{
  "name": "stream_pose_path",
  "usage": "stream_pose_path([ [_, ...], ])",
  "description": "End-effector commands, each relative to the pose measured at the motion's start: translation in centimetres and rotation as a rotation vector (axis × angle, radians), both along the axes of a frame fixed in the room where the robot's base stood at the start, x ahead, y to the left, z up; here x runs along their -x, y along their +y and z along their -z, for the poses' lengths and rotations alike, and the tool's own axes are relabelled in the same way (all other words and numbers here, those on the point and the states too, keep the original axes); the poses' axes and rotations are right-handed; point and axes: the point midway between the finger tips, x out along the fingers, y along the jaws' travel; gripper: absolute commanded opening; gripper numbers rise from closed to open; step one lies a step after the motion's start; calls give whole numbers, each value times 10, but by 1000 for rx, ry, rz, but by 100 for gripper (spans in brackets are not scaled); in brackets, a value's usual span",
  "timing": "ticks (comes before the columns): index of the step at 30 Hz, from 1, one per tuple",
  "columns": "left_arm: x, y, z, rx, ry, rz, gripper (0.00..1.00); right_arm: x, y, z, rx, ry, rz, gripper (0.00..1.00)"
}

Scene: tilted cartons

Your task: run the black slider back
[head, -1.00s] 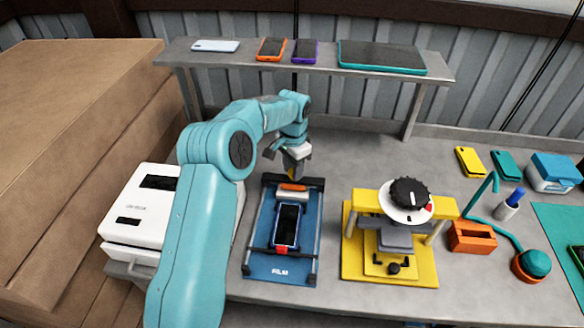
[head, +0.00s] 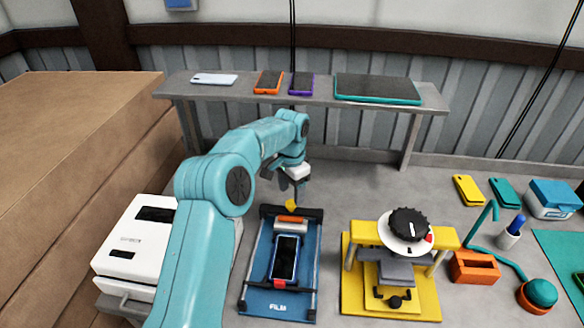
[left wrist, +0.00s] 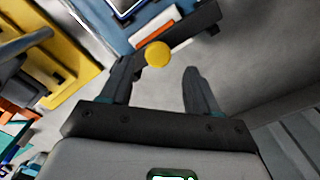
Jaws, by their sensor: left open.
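The black slider (head: 310,212) is a dark bar across the back end of the blue film board (head: 262,270), with a yellow knob (head: 290,205) on it. In the left wrist view the slider (left wrist: 205,25) and its yellow knob (left wrist: 158,54) lie just beyond my fingertips. My left gripper (head: 291,190) is open and empty, above and behind the knob in the head view. In the left wrist view its two fingers (left wrist: 159,75) stand well apart, with the knob ahead of the gap. Contact with the slider cannot be told. My right gripper is not in view.
A phone (head: 285,258) lies on the board, in front of a pale roller with an orange strip (head: 290,220). A white machine (head: 135,245) stands left, a yellow press (head: 350,285) right. A grey shelf (head: 200,90) with phones spans the back. Bare bench lies behind the board.

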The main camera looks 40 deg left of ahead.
Motion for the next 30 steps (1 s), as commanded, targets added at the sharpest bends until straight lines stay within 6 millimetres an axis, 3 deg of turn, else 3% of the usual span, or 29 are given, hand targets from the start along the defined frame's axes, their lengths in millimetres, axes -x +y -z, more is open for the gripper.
stream_pose_path([
  [6, -3, 0, -62, -2, -7, 0, 61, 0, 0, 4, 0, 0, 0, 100],
  [13, -3, 0, -112, 0, -3, 1, 61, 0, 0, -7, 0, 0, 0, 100],
  [18, -3, 0, -126, 0, -1, 0, 61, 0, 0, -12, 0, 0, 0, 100],
  [30, -2, 0, -127, 1, 0, 0, 61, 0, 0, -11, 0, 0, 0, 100],
])
